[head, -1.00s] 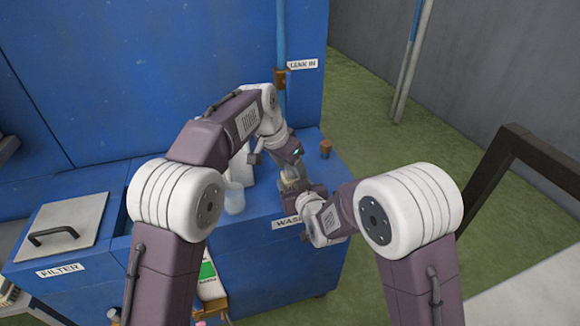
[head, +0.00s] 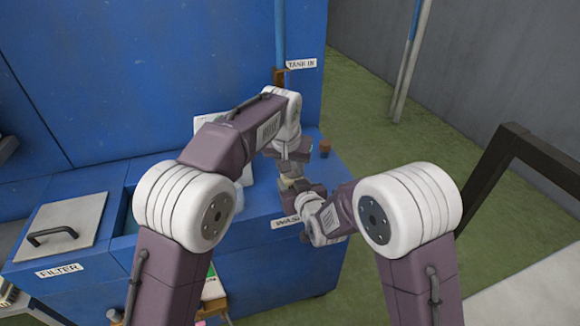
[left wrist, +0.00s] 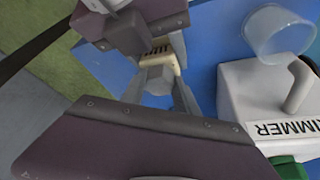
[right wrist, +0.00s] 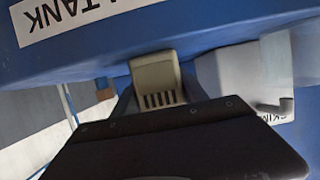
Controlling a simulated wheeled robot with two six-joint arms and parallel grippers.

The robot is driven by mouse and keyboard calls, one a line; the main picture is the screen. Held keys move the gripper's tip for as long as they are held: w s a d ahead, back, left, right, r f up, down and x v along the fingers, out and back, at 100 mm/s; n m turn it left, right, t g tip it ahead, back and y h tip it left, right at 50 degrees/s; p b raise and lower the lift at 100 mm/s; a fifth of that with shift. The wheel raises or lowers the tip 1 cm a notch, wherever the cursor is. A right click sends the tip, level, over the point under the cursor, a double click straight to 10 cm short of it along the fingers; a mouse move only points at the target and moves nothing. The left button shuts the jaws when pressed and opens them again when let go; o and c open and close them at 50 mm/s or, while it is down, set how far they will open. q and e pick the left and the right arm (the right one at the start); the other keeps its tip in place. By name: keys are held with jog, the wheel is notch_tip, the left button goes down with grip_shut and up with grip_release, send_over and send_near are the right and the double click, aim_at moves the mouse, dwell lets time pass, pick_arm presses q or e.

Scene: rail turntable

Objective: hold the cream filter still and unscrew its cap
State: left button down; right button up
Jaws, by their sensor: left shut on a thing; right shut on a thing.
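The cream filter (head: 291,184) is between my two grippers over the right end of the blue bench, small in the head view. In the left wrist view the filter (left wrist: 176,52) shows dark slots, with its grey faceted cap (left wrist: 156,80) facing my left gripper. My left gripper (left wrist: 160,98) is shut on the cap, a finger on each side. My right gripper (right wrist: 155,98) is shut on the filter body (right wrist: 154,72), slots showing between its fingers. In the head view my left gripper (head: 290,172) is above my right gripper (head: 299,191); the cap is mostly hidden there.
A white container labelled SKIMMER (left wrist: 235,90) and a clear cup (left wrist: 279,32) stand close beside my left gripper. A small brown cylinder (head: 325,146) stands on the bench's back right. A blue pipe (head: 281,35) runs up behind. Green floor (head: 390,180) lies to the right.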

pick_arm(q)
jog(key=n, duration=0.2)
jog(key=n+y, duration=0.1)
jog(key=n, duration=0.1)
jog(key=n+y, duration=0.1)
jog(key=n, duration=0.1)
jog(key=shift+d, duration=0.25)
jog(key=c, duration=0.9)
grip_release()
jog(key=shift+o, duration=0.7)
jog(key=shift+r, duration=2)
